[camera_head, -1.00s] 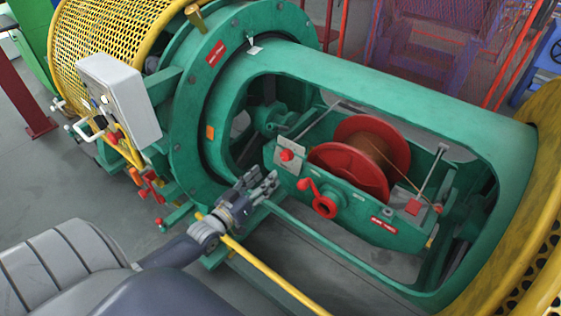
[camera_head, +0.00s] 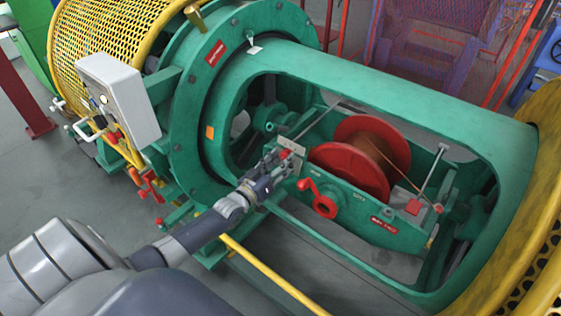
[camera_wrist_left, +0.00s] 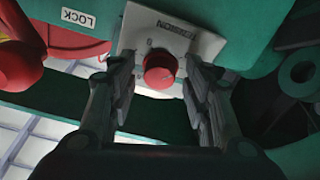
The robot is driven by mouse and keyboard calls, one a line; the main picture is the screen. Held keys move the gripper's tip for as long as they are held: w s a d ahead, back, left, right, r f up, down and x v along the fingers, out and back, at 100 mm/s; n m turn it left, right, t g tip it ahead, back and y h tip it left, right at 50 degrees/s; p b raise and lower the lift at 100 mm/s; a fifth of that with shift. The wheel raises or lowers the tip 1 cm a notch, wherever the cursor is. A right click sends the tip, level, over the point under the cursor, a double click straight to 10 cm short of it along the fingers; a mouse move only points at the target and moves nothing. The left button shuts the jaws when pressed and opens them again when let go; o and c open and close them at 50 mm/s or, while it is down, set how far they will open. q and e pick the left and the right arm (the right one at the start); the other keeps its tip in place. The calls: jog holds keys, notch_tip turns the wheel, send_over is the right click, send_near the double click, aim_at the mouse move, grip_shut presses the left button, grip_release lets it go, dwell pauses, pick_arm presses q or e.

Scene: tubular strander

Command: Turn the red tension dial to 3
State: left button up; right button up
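The red tension dial (camera_wrist_left: 160,70) sits on a pale plate (camera_wrist_left: 185,42) marked "TENSION" in the left wrist view. A "0" shows on the plate above the dial. In the head view the dial (camera_head: 285,153) is a small red knob at the left end of the green cradle, partly behind my gripper. My left gripper (camera_head: 280,162) is at the dial. In the left wrist view its two fingers (camera_wrist_left: 160,75) stand open on either side of the dial, with gaps visible between them and the knob. My right gripper is not in view.
A red crank handle (camera_head: 318,198) sticks out just right of the dial. A red spool (camera_head: 352,155) with copper-coloured wire lies in the cradle. The green frame (camera_head: 385,85) surrounds the opening. A yellow rail (camera_head: 270,272) runs below my left arm.

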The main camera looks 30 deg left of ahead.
pick_arm(q)
jog(key=c, duration=0.7)
jog(key=shift+c, duration=0.2)
